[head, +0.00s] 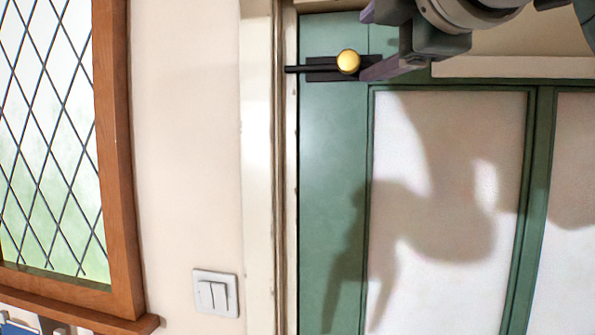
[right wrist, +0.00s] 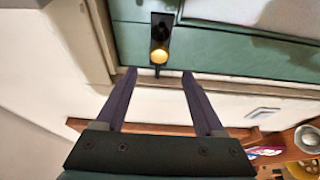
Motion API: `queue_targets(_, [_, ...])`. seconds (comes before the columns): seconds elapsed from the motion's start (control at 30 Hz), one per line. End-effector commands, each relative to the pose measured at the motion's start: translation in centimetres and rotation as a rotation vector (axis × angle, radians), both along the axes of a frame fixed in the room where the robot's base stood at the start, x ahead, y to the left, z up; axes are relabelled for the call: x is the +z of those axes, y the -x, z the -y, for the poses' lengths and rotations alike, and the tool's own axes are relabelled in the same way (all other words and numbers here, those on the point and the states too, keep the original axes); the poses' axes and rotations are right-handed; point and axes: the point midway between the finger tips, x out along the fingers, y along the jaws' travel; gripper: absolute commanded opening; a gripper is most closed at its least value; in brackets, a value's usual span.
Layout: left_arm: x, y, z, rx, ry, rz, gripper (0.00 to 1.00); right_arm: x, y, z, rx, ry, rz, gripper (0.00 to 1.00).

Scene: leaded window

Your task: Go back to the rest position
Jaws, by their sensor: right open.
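My right gripper (head: 364,43) reaches in from the top right of the head view. Its two dark purple fingers are apart and empty. In the right wrist view the fingertips (right wrist: 158,73) point at a brass knob (right wrist: 158,56) on a black handle plate, which lies just beyond and between them. In the head view the brass knob (head: 348,61) and its black lever (head: 300,69) sit on the green door (head: 333,180), close to the fingertips. I cannot tell whether a finger touches the handle. My left gripper is not in view.
A cream door frame (head: 258,160) runs beside the door. A white light switch (head: 215,293) is on the wall. A leaded window (head: 50,140) in a wooden frame (head: 118,170) is at the left. The right wrist view shows a wooden ledge (right wrist: 275,145) with objects at lower right.

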Motion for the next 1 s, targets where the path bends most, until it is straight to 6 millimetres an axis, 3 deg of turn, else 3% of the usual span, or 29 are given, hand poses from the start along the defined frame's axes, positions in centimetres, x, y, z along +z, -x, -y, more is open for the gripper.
queue_targets(0.07, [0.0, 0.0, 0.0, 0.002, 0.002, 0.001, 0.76, -1.1, 0.1, 0.2, -0.003, -0.021, -0.027, 0.71])
queue_targets(0.13, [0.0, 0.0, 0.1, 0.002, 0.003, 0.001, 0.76, -3.6, 0.3, 0.6, -0.011, -0.077, -0.088, 0.71])
queue_targets(0.27, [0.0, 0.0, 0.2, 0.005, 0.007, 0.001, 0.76, -11.8, 2.1, 1.8, -0.062, -0.274, -0.296, 0.71])
queue_targets(0.4, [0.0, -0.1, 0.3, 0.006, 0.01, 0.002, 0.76, -22.4, 7.2, 3.5, -0.202, -0.552, -0.579, 0.71])
queue_targets(0.5, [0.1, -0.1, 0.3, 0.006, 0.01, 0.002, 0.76, -28.8, 12.5, 4.7, -0.351, -0.741, -0.764, 0.71])
queue_targets(0.6, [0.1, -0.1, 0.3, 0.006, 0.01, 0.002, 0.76, -33.8, 18.4, 5.7, -0.531, -0.903, -0.919, 0.71])
queue_targets(0.7, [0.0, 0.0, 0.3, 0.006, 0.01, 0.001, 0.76, -37.0, 23.8, 6.5, -0.706, -1.022, -1.029, 0.71])
queue_targets(0.8, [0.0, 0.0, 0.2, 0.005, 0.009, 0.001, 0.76, -38.6, 27.8, 7.0, -0.843, -1.098, -1.092, 0.71])
queue_targets(0.9, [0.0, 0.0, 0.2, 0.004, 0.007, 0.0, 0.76, -39.4, 30.0, 7.3, -0.926, -1.137, -1.121, 0.71])
queue_targets(1.0, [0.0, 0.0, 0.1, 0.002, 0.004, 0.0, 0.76, -39.6, 30.8, 7.4, -0.958, -1.153, -1.13, 0.71])
